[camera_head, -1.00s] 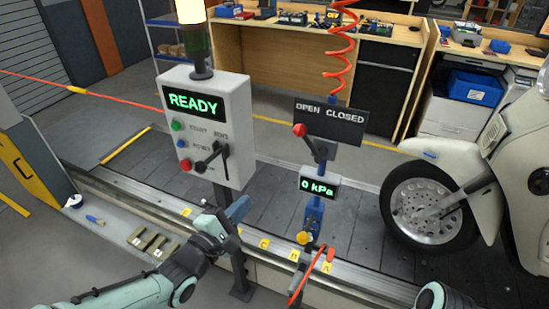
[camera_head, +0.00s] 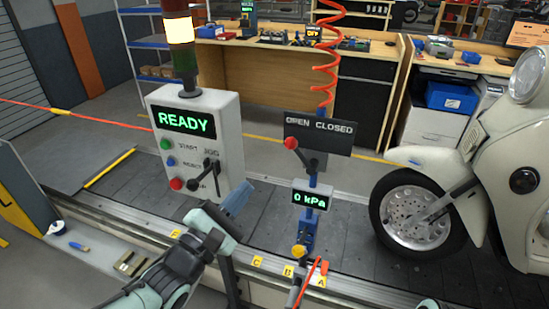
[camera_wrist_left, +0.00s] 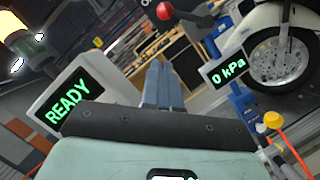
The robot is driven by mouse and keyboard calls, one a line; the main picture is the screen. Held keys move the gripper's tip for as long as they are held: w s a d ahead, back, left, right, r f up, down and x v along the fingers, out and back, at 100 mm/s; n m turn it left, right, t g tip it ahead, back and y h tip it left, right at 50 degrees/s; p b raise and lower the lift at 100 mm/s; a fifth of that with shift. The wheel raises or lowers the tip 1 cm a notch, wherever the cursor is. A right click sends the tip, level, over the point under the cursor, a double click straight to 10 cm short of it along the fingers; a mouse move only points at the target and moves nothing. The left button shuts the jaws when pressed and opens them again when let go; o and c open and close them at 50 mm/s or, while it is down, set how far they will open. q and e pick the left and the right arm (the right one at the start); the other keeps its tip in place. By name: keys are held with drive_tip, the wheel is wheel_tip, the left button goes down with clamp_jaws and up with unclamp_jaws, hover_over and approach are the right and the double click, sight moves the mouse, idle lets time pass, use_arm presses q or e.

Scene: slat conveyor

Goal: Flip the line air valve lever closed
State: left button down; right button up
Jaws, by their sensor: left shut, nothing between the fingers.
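The air valve lever has a red knob (camera_head: 290,144) and leans left, toward the OPEN side of the black OPEN CLOSED sign (camera_head: 319,134). The gauge below it (camera_head: 311,197) reads 0 kPa. My left gripper (camera_head: 239,194) is shut and empty, in front of the control box's lower right corner. It is left of and below the lever, not touching it. In the left wrist view, the closed fingers (camera_wrist_left: 163,84) point toward the background, with the red knob (camera_wrist_left: 165,10) at the top edge.
The control box (camera_head: 229,130) shows READY and carries a black lever and a lamp tower (camera_head: 182,45). A coiled red hose (camera_head: 328,60) hangs above the valve. A scooter (camera_head: 470,200) stands at right on the conveyor. A red hose (camera_head: 309,281) runs below the valve.

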sight(300, 155)
use_arm(q)
drive_tip(key=w+d+r+p, duration=0.1)
drive_tip(key=w+d+r, duration=0.2)
drive_tip(key=w+d, duration=0.3)
drive_tip(key=shift+w+d+r+p, duration=0.25)
drive_tip(key=shift+w+r+p, duration=0.1)
drive_tip(key=shift+p, duration=0.05)
